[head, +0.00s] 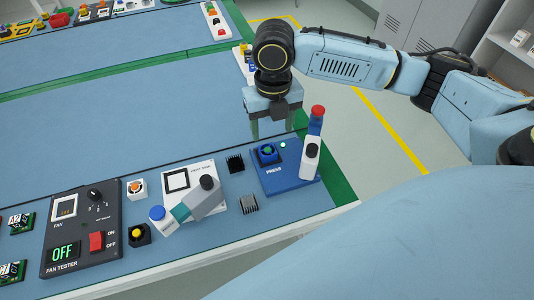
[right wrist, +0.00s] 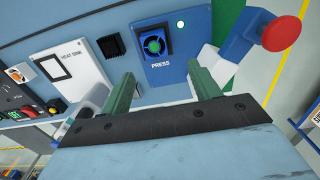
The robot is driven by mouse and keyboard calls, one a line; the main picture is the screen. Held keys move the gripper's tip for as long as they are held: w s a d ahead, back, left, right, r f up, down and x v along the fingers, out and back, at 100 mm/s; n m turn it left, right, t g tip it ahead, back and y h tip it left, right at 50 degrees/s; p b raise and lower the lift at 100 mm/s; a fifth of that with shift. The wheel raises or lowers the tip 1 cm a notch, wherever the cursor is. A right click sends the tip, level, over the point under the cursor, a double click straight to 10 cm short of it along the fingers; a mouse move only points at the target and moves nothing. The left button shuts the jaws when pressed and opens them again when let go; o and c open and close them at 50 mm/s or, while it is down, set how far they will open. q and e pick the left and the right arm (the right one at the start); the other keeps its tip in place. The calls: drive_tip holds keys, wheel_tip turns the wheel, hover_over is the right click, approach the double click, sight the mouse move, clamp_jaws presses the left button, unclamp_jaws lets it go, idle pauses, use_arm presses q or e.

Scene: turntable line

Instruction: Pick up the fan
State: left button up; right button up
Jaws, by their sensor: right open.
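The fan (head: 268,152) is a small dark square part with a blue ring, sitting on the blue PRESS station (head: 292,181). In the right wrist view the fan (right wrist: 155,44) shows a green hub and lies ahead of the fingers, roughly between them. My right gripper (head: 272,128) has green fingers pointing down and hangs just behind the fan. In the right wrist view my right gripper (right wrist: 163,76) is open, with nothing between its fingers. My left gripper is not in view.
A lever with a red knob (head: 318,111) stands at the press's right side. Left are a black heat sink (head: 235,163), a white HEAT SINK station (head: 177,181) with a blue-knobbed lever (head: 157,213), and a FAN TESTER (head: 80,240) reading OFF.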

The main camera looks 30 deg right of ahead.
sight(269, 152)
wheel_tip(269, 152, down, 3)
drive_tip(key=shift+r, duration=0.1)
drive_tip(key=shift+a+f+b, duration=0.1)
drive_tip(key=shift+f+b, duration=0.25)
drive_tip(key=shift+f, duration=0.05)
drive_tip(key=f, duration=0.1)
drive_tip(key=f+b, duration=0.1)
drive_tip(key=f, duration=0.1)
drive_tip(key=shift+w+a+f, duration=0.25)
drive_tip(key=shift+f, duration=0.15)
drive_tip(key=shift+f+b, duration=0.35)
drive_tip(key=shift+f, duration=0.2)
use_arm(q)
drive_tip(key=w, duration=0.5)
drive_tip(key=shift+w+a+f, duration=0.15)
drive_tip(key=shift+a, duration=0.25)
use_arm(e)
drive_tip(key=c, duration=1.1)
